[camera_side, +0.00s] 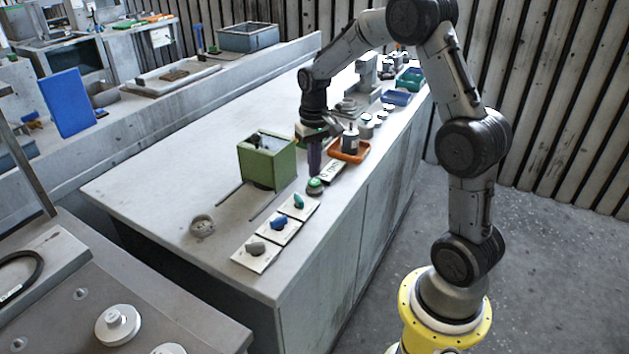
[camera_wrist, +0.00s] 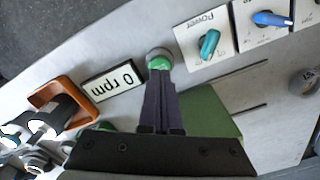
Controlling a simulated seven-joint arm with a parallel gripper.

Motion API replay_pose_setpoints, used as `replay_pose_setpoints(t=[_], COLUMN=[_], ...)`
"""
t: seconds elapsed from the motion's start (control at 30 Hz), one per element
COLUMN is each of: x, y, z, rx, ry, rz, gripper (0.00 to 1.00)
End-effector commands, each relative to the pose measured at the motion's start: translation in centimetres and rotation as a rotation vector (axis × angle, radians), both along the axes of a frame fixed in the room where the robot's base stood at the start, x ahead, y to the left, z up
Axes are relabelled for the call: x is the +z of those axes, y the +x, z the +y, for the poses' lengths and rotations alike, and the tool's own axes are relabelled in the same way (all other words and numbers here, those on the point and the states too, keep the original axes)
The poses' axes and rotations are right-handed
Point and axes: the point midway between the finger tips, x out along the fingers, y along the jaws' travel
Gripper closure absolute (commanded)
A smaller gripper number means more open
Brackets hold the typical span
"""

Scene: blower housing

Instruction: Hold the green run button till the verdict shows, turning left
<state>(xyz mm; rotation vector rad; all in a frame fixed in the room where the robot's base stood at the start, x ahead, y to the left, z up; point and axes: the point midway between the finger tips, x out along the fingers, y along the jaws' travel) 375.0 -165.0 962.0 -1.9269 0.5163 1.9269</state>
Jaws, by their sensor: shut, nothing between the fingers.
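My gripper (camera_side: 314,172) points down with its dark fingers shut and empty. Its tips are right at the green run button (camera_side: 315,184), a round cap on a grey base. In the wrist view the fingertips (camera_wrist: 160,82) overlap the near edge of the green button (camera_wrist: 159,63); I cannot tell whether they press it. A white display plate (camera_wrist: 114,84) beside the button reads "0 rpm", upside down. A teal knob (camera_wrist: 208,43) sits on a plate marked "Power", and it also shows in the side view (camera_side: 299,201). No verdict is readable.
A blue knob (camera_side: 278,223) and a grey knob (camera_side: 256,248) sit on plates along the bench edge. A green open-topped box (camera_side: 267,165) stands behind the button. The left of the bench is mostly clear.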

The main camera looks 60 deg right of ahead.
Motion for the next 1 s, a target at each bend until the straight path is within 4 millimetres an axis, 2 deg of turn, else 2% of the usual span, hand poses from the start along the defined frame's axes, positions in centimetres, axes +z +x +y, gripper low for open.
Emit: replay_pose_setpoints(t=[0.8,1.0], x=[-2.3,-2.3], y=[0.0,0.0], z=[0.0,0.0], rx=[0.000,0.000], ry=[0.001,0.001], rz=[0.002,0.002], gripper=[1.00,1.00])
